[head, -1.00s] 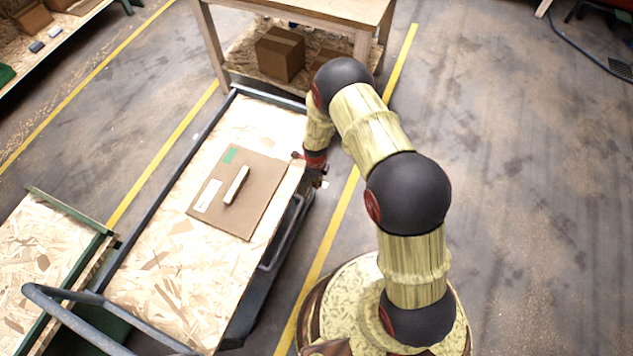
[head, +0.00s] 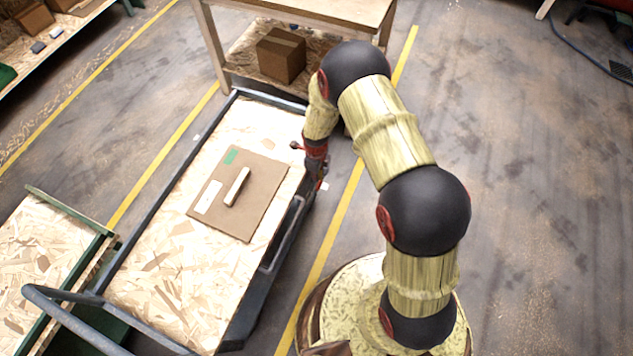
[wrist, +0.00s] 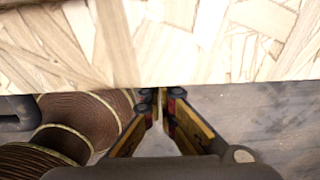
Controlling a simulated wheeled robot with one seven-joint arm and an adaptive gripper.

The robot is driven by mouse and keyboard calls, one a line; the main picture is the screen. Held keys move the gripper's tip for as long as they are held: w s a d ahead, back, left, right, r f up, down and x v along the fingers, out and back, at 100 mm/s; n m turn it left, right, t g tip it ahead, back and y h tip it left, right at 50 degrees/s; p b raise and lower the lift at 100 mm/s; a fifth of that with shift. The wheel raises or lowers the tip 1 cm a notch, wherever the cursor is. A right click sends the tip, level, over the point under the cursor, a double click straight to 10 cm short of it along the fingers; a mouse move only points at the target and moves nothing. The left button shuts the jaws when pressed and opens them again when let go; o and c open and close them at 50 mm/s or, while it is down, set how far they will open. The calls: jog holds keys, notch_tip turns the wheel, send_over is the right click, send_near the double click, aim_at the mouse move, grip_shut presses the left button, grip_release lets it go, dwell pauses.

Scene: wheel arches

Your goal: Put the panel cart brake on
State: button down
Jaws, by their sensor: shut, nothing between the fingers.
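The panel cart (head: 180,235) is a long cart with a chipboard deck, a dark metal frame and a tube handle at its near left end. I cannot make out its brake in any view. My gripper (head: 320,182) is at the cart's right long side, low beside the deck edge and partly hidden by my wrist. In the wrist view my gripper (wrist: 161,92) is shut and empty, its fingertips together at the edge of the chipboard deck (wrist: 190,40). I cannot tell whether they touch it.
A brown board (head: 262,190) with a pale block (head: 237,187) lies on the deck. A wooden table (head: 320,12) with a cardboard box (head: 281,55) on its lower shelf stands beyond the cart. Another chipboard-topped cart (head: 45,255) is at left. The floor (head: 540,190) at right is clear.

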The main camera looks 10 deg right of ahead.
jog(key=shift+r, duration=2.4)
